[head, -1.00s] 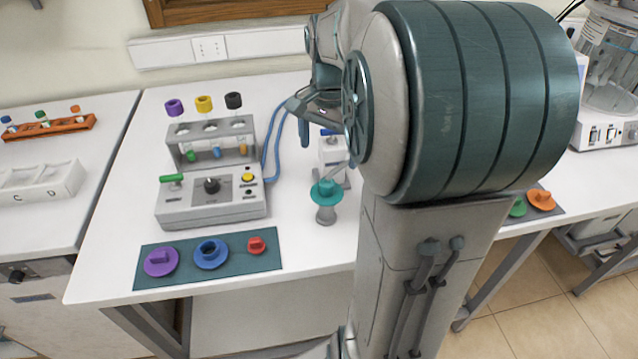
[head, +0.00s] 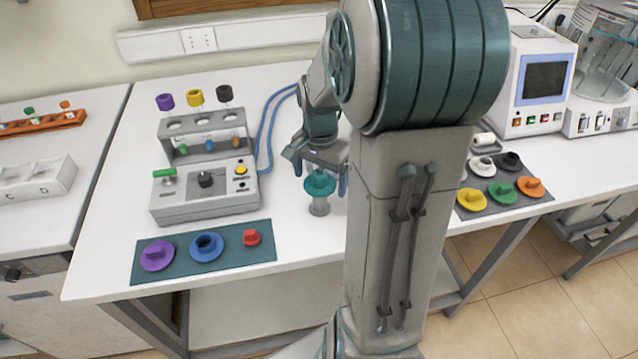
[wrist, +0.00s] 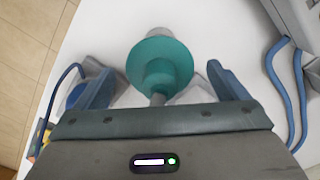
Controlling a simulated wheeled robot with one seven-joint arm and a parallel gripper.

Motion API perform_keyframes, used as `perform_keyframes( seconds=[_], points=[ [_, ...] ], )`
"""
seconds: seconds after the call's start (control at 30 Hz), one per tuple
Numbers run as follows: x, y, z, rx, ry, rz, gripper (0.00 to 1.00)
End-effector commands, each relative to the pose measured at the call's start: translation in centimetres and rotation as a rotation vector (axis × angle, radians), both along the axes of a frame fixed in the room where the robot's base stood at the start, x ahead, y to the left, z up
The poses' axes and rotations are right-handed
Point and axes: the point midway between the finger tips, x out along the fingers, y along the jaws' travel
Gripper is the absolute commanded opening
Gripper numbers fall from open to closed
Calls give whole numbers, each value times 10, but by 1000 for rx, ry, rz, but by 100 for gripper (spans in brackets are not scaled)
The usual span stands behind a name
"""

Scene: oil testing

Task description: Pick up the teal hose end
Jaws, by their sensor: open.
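The teal hose end (head: 319,184) is a round flanged cap on top of a grey cylindrical stand (head: 319,205), upright on the white table. In the wrist view, the teal hose end (wrist: 160,63) shows between and just beyond the fingertips, its narrow grey stem pointing towards my gripper (wrist: 158,85). The gripper is open and empty, with one blue-grey finger on each side. In the head view, my gripper (head: 318,165) hangs over and beside the teal piece. I cannot tell whether the fingers touch it.
A grey control box (head: 205,190) with a tube rack (head: 206,138) stands to the left, with a blue hose (head: 263,145) beside it. A teal mat (head: 180,266) with purple, blue and red pieces lies in front. A dark mat (head: 490,207) with several coloured pieces lies right.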

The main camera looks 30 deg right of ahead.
Motion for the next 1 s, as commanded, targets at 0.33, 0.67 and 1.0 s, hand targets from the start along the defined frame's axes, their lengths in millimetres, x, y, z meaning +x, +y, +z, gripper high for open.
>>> perform_keyframes(
  seconds=[0.33,0.67,1.0],
  points=[
    [0,0,1,0,-1,0,43],
    [1,0,15,-3,-5,0,43],
    [1,0,80,-2,-6,1,43]
  ],
)
